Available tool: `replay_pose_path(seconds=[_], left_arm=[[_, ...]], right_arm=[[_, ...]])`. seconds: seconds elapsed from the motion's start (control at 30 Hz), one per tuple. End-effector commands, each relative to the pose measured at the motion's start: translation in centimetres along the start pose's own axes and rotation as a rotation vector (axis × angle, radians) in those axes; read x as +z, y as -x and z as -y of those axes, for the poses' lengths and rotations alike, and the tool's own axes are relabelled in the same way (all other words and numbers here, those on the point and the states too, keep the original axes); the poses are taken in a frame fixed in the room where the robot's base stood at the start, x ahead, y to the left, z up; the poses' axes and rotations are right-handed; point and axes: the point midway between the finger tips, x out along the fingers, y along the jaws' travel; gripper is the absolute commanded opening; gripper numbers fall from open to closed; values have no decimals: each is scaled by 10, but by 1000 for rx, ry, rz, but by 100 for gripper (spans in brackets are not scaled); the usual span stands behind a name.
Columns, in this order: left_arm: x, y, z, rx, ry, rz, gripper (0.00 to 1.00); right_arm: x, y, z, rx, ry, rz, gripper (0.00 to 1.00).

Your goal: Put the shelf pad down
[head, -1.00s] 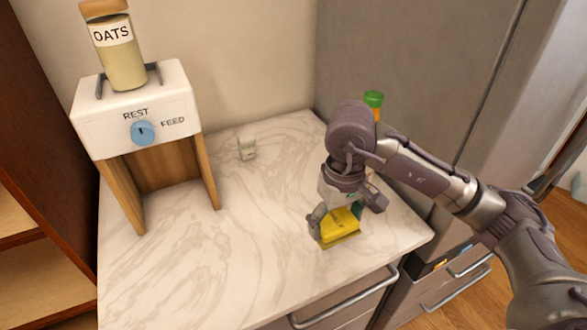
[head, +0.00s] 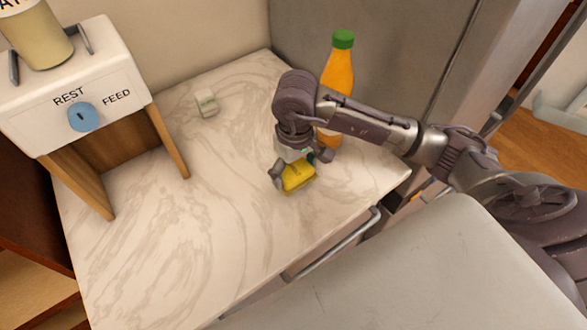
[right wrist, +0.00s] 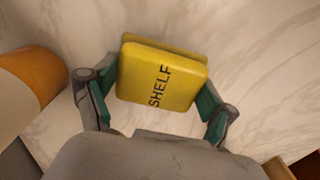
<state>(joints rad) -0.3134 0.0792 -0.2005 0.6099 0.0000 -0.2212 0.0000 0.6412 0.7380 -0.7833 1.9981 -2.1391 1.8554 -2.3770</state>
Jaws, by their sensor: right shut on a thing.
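The shelf pad (head: 298,178) is a small yellow block at the right part of the marble counter. In the right wrist view its top face (right wrist: 160,78) reads SHELF, and a second yellow edge shows behind it. My right gripper (head: 299,172) points down and is shut on the pad, with a green-lined finger on either side of it. The pad is at or close to the counter top; I cannot tell whether it touches. My left gripper is not in view.
An orange bottle (head: 338,72) with a green cap stands close behind my right gripper. A small white item (head: 206,103) stands further back. A white dispenser (head: 75,95) with a blue knob and a jar is at the left. The counter's middle (head: 170,215) is clear.

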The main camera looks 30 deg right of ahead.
Motion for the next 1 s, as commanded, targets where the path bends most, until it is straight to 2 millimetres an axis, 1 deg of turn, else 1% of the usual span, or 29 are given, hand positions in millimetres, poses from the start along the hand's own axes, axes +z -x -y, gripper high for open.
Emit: replay_pose_path(seconds=[0.03,0.13,0.3,0.53,0.57,0.6,0.63,0.67,1.0], left_arm=[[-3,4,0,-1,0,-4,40],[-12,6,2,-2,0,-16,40],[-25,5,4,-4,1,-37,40],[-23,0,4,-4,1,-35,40],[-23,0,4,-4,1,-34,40],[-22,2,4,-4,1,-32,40],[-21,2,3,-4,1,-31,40],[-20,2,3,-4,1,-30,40],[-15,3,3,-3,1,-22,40]], right_arm=[[1,-6,1,-3,-2,4,29],[0,-16,0,-1,0,1,29],[0,-18,0,0,0,-2,29],[0,-22,0,0,0,-2,29],[0,-21,0,0,0,-2,86],[0,-20,0,0,0,-2,92],[0,-20,0,0,0,-1,98],[0,-20,0,0,0,-1,100],[0,-19,0,0,0,-1,100]])
